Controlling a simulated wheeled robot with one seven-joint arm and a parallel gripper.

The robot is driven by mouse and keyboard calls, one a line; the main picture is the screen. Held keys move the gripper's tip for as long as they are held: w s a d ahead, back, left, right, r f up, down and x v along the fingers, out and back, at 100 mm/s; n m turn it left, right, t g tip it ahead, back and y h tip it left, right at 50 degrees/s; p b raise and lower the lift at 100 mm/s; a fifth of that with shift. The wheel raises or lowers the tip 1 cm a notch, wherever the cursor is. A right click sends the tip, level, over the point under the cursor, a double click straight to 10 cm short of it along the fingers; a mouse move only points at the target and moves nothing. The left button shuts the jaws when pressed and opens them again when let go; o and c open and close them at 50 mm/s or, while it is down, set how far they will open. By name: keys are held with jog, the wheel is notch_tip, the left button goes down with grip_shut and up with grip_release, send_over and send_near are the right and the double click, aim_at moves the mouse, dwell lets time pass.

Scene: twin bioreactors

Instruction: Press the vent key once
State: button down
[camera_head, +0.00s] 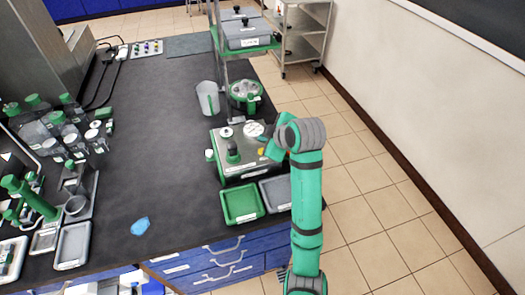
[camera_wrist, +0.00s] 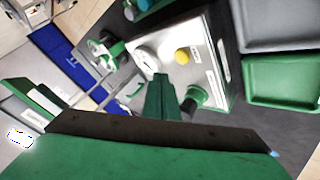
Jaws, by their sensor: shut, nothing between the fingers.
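A silver and green control unit (camera_head: 240,168) stands near the right edge of the bench; its panel fills the middle of the wrist view (camera_wrist: 207,75). On the panel are a round white dial (camera_wrist: 147,57), a round yellow key (camera_wrist: 182,56) and a dark knob (camera_wrist: 190,104). The yellow key also shows in the head view (camera_head: 262,152). No label marking the vent key is readable. My gripper (camera_wrist: 160,78) is shut and empty, its green fingers over the panel between dial and dark knob, below the yellow key in the wrist view. Contact cannot be told.
A green tray (camera_head: 241,204) and a grey tray (camera_head: 276,192) sit in front of the unit. A green-lidded vessel (camera_head: 245,94) and a clear jug (camera_head: 208,98) stand behind it. Bottles (camera_head: 62,128) crowd the left; the bench middle (camera_head: 160,130) is mostly clear.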

jog(key=shift+r, duration=1.05)
jog(key=shift+w, duration=0.1)
